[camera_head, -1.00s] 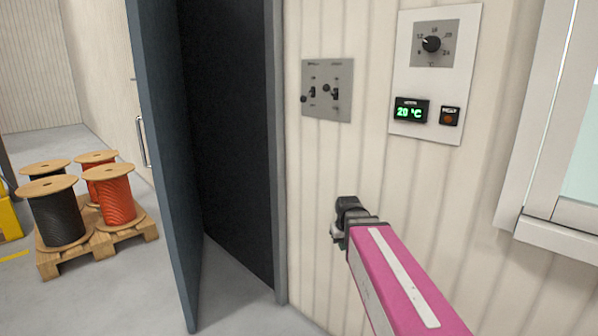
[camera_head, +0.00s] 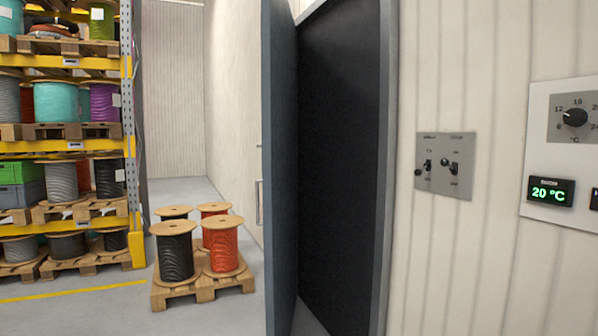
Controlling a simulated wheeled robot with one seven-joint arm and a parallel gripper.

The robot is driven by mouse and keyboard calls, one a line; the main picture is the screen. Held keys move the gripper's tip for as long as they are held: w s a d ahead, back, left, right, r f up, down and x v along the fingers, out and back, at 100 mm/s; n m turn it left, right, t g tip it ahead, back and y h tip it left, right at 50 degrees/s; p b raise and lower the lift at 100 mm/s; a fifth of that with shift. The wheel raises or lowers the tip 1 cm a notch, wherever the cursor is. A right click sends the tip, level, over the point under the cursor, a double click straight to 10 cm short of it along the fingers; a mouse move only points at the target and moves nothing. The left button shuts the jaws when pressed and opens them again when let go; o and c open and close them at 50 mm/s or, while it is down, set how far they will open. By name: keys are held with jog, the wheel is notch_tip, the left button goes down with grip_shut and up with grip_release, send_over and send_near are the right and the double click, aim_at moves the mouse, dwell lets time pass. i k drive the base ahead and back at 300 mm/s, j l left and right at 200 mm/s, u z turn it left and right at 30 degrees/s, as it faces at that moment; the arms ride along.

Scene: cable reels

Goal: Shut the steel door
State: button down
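The steel door (camera_head: 281,170) is blue-grey and stands wide open, seen nearly edge-on left of its doorway. A pull handle (camera_head: 259,203) shows just left of the door's edge. The doorway (camera_head: 343,150) is dark inside, with a grey frame (camera_head: 384,170) on its right side. My gripper is out of view, so its state and its place relative to the door do not show.
A pallet (camera_head: 203,288) with several cable reels stands on the floor left of the door. A yellow-beamed rack (camera_head: 75,146) fills the far left. A switch plate (camera_head: 445,165) and a thermostat panel (camera_head: 565,215) are on the right wall. Floor shows between pallet and door.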

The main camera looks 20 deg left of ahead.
aim_at(278, 55)
jog(key=i+j, duration=0.1)
jog(key=j, duration=1.15)
jog(key=i+j, duration=0.15)
jog(key=j, duration=0.5)
jog(key=i+j, duration=0.1)
jog(key=j, duration=0.5)
jog(key=i+j, duration=0.1)
jog(key=j, duration=1.15)
jog(key=i+j, duration=0.15)
jog(key=j, duration=0.5)
